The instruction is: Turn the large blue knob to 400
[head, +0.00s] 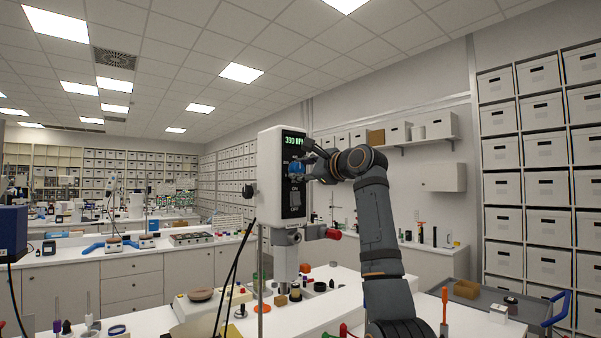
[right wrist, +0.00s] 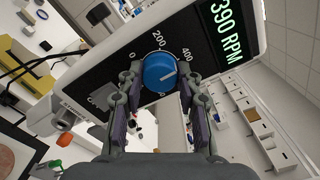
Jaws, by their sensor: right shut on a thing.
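The large blue knob (right wrist: 160,72) sits on the black front panel of the white overhead stirrer (head: 270,170). In the right wrist view its white pointer line points to the right, close to the 400 side of the printed scale, which shows 0, 200 and 400. The green display (right wrist: 226,32) reads 390 RPM. My right gripper (right wrist: 161,80) is shut on the knob, one finger on each side of it. In the head view my right gripper (head: 304,167) reaches the panel from the right and partly covers the knob. My left gripper is not in view.
A switch (head: 295,194) is below the knob on the panel. The white bench (head: 330,305) beneath holds jars and a small device with a round top (head: 201,295). A grey cart (head: 500,305) stands at the right. Black cables hang left of the stirrer.

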